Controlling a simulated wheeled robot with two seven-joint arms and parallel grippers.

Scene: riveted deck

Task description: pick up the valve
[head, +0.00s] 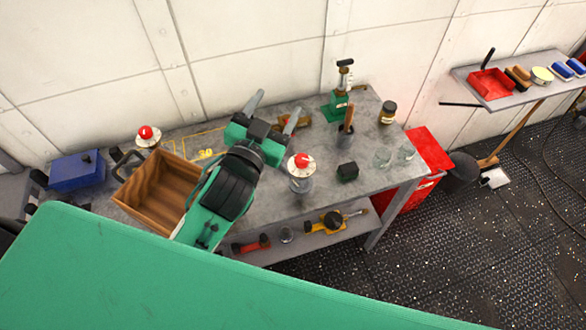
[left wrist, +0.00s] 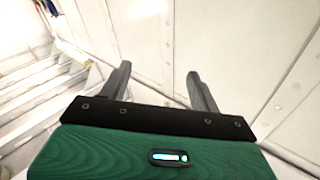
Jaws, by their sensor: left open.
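I cannot tell for sure which thing is the valve. A small orange-brown metal piece (head: 304,118) lies on the workbench (head: 264,198), partly hidden behind a finger of my left gripper (head: 277,102); it may be the valve. Two pieces with red knobs on pale discs stand on the bench, one right of my left arm (head: 301,172) and one at the back left (head: 146,138). My left gripper is open above the bench, with nothing between its fingers. In the left wrist view the open fingers (left wrist: 159,70) have only the pale wall beyond them. My right gripper is not in view.
A wooden box (head: 150,190) and a blue box (head: 77,169) are on the left. Tools lie on the lower shelf (head: 285,250). A red cabinet (head: 430,155) stands beyond the bench's end.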

